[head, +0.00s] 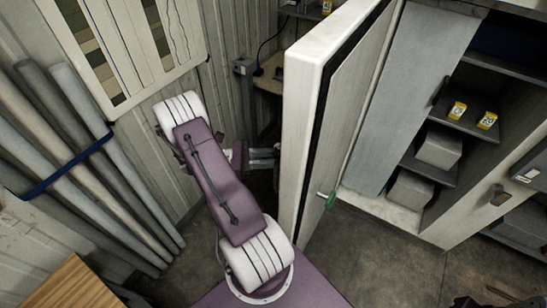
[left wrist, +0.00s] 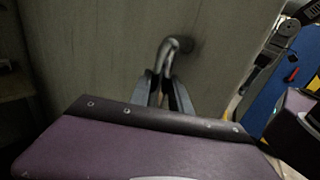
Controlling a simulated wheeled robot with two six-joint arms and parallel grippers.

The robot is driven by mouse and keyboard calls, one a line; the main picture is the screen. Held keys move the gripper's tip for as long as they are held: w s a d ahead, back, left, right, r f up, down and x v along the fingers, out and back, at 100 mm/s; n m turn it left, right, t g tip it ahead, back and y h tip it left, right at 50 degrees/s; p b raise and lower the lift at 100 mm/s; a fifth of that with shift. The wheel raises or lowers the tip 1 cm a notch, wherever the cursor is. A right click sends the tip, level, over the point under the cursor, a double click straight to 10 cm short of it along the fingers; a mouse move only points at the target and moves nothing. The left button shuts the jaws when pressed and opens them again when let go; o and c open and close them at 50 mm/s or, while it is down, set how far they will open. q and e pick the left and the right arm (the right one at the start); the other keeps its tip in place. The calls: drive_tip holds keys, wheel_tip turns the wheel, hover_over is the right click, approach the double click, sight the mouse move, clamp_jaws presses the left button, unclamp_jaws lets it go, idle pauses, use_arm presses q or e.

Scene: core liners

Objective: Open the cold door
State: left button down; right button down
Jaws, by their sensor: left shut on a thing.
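The cold door (head: 310,130) is a thick pale slab standing ajar in the middle of the head view, edge towards me. A short rod with a green knob (head: 328,199) sticks out of its right face. My left gripper (head: 264,157) is at the door's left face, at the end of my purple and white arm. In the left wrist view its fingers (left wrist: 165,92) are shut on the bent metal door handle (left wrist: 178,46). The handle is hidden in the head view. I cannot make out my right gripper.
Grey pipes (head: 95,165) bound by a blue strap lean on the left wall under a sample board (head: 120,45). Right of the door are grey shelves with boxes (head: 438,148) and yellow-labelled items (head: 457,110). Bare floor (head: 370,255) lies right of the door's foot.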

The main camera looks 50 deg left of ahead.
use_arm(q)
drive_tip(key=c, duration=1.2)
unclamp_jaws()
drive_tip(key=shift+w, duration=0.15)
drive_tip(key=shift+w+f, duration=0.1)
drive_tip(key=shift+w, duration=0.15)
use_arm(e)
drive_tip(key=shift+w+f, duration=0.1)
drive_tip(key=shift+w, duration=0.25)
use_arm(q)
drive_tip(key=b+v, duration=0.3)
drive_tip(key=v, duration=0.6)
use_arm(e)
wheel_tip(320, 180, down, 3)
drive_tip(key=shift+s, duration=0.15)
